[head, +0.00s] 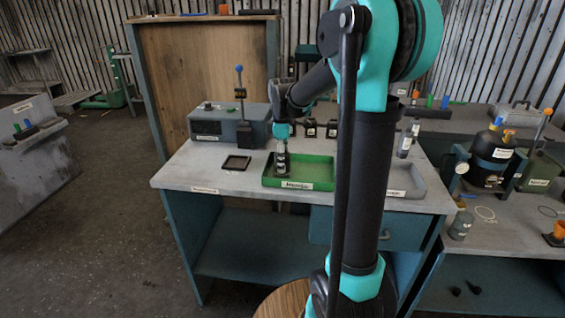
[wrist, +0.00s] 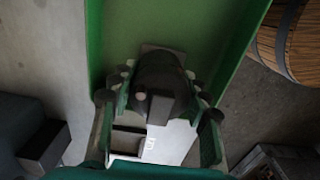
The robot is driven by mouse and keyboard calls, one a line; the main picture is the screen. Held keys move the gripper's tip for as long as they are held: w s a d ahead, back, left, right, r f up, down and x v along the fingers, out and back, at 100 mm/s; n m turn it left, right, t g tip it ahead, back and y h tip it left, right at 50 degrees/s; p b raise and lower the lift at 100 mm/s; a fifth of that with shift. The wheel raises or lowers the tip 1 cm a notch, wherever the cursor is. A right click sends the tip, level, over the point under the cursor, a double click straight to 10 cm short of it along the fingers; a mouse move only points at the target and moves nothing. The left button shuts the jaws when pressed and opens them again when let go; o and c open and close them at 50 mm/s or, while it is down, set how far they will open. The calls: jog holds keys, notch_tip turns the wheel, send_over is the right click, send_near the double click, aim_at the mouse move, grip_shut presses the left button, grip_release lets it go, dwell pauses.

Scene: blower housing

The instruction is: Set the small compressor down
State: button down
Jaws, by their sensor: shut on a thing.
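My gripper (head: 282,158) points down over the left part of the green tray (head: 316,174) on the workbench. In the wrist view my gripper (wrist: 160,88) is shut on a dark, rounded thing, the small compressor (wrist: 160,72), with a finger on each side. The green tray (wrist: 205,22) lies under it in that view.
A small dark square tray (head: 236,163) lies left of the green tray, and a grey tray (head: 407,178) to its right. A grey machine with a blue-knobbed lever (head: 230,125) stands behind on the left. A black tank (head: 493,150) stands on the right bench.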

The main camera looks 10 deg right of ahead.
jog(key=shift+f, duration=0.3)
jog(key=c, duration=0.8)
grip_release()
jog(key=shift+o, duration=0.2)
notch_tip(320, 180, up, 12)
jog(key=shift+r, duration=0.15)
